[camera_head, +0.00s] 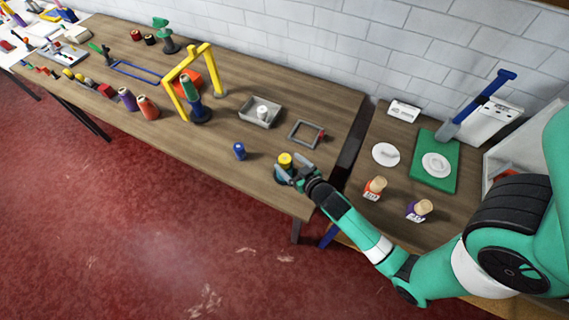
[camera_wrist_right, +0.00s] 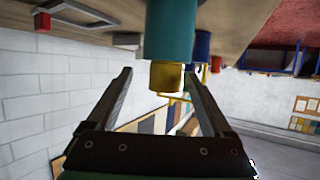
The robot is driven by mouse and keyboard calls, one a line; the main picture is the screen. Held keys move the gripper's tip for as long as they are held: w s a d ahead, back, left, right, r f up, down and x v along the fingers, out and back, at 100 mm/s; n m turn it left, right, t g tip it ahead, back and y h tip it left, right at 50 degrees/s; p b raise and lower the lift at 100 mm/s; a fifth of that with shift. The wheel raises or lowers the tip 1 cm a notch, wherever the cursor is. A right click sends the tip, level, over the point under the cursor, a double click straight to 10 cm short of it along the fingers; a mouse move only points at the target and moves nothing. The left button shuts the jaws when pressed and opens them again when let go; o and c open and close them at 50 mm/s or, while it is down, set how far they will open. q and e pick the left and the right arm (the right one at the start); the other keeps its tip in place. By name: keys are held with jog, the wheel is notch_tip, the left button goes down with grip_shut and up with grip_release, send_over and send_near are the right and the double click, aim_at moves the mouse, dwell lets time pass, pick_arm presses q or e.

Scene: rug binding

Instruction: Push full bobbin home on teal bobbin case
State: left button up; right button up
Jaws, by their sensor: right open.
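The teal bobbin case (camera_wrist_right: 170,35) stands on the wooden table near its front right corner; in the head view (camera_head: 280,171) my gripper partly covers it. A yellow bobbin (camera_head: 285,159), which seems to be the full bobbin, sits on the case's upper end. In the right wrist view, which is upside down, the yellow bobbin (camera_wrist_right: 167,78) sticks out of the teal case. My right gripper (camera_head: 292,173) is open, its two fingers (camera_wrist_right: 158,76) on either side of the yellow bobbin with gaps showing. I cannot tell how deep the bobbin sits. My left gripper is not in view.
A blue spool (camera_head: 239,151) stands left of the case. A grey tray with a white piece (camera_head: 262,113) and a square frame (camera_head: 306,134) lie behind. The yellow arch (camera_head: 213,75) stands farther left. The side table at right holds two labelled spools (camera_head: 375,187).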

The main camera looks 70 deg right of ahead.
aim_at(280, 157)
jog(key=b+x, duration=0.1)
jog(key=x, duration=0.4)
jog(key=shift+w+a+r, duration=0.15)
jog(key=shift+w+r, duration=0.05)
jog(key=shift+w, duration=0.2)
grip_shut()
